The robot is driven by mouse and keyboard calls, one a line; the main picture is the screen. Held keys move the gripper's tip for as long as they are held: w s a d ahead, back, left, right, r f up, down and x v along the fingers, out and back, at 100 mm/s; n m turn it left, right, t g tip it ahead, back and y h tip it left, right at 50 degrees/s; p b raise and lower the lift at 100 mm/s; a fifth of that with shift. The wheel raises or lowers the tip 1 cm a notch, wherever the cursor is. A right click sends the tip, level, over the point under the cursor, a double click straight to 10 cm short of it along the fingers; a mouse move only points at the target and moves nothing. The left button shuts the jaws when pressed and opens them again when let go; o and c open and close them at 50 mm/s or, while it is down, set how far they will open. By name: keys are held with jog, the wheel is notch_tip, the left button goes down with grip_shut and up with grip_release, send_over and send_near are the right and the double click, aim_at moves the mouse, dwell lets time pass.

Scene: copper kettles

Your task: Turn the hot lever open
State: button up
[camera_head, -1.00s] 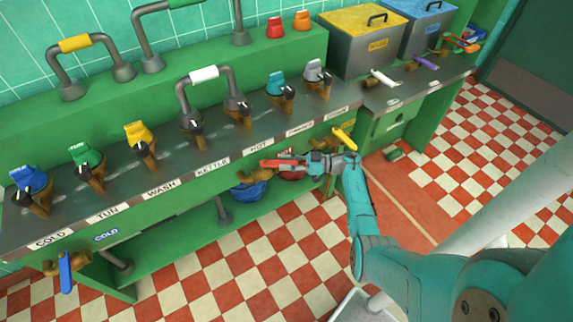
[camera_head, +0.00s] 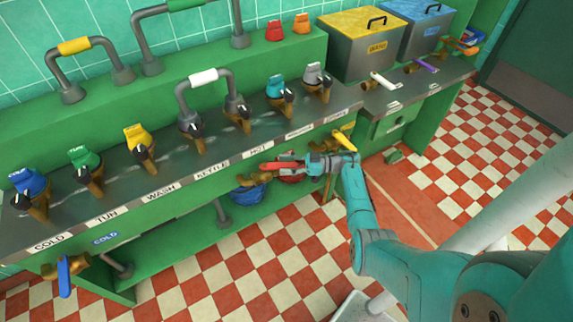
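The red hot lever (camera_head: 281,165) sits on a brass valve (camera_head: 250,178) at the front of the counter, below the HOT label (camera_head: 258,149). The lever lies roughly level, pointing right along the counter front. My gripper (camera_head: 309,163) is at the lever's right end, reaching in from the right. Its fingers are small and overlap the lever's end, so whether they are closed on it cannot be told.
A yellow lever (camera_head: 344,140) is close above my gripper on the right. A blue lever (camera_head: 65,276) hangs down at the far left. Blue (camera_head: 247,194) and red (camera_head: 291,175) round things sit below the hot valve.

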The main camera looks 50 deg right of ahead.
jog(key=v, duration=1.2)
